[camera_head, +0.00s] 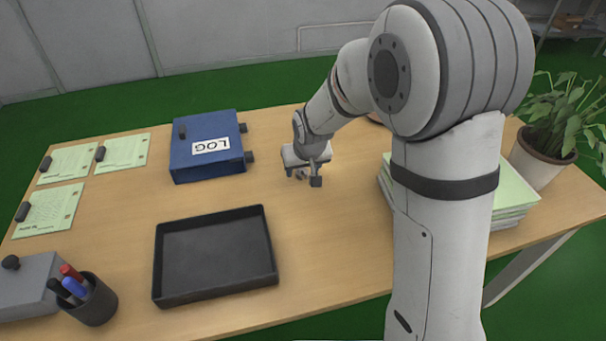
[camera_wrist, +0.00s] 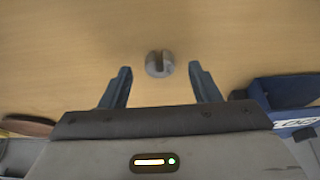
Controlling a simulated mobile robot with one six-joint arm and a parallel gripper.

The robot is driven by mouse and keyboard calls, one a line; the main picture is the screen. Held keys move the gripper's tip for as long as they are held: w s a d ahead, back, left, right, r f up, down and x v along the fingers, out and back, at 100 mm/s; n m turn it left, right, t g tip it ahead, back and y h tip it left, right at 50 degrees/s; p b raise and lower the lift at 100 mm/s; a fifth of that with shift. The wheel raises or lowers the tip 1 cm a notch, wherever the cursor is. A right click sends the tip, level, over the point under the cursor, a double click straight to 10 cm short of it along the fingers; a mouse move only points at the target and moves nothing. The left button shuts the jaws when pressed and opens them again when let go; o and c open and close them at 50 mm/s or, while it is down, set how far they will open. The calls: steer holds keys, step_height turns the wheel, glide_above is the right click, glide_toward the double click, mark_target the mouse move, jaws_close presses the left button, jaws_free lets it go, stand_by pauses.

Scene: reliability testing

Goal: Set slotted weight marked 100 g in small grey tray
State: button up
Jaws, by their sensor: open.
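A small round metal slotted weight (camera_wrist: 155,65) lies on the table in the wrist view, its slot facing up-frame. No marking can be read on it. My gripper (camera_wrist: 160,78) is open, with one finger on each side of the weight in the picture and visible gaps to both. I cannot tell how high the fingers are above the table. In the head view my gripper (camera_head: 302,177) points down at the table right of the blue box, and the weight is hard to make out there. A dark grey tray (camera_head: 215,255) with low walls stands empty at the front.
The blue LOG box (camera_head: 207,147) stands left of my gripper. A pen cup (camera_head: 92,303) and a grey box (camera_head: 28,285) are at the front left. Green sheets (camera_head: 122,151) lie behind them. A paper stack (camera_head: 515,200) and potted plant (camera_head: 543,155) are right. Table between gripper and tray is clear.

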steer(key=shift+w+f, duration=0.2)
steer(key=shift+f, duration=0.3)
steer(key=shift+r, duration=0.1)
steer(key=c, duration=1.2)
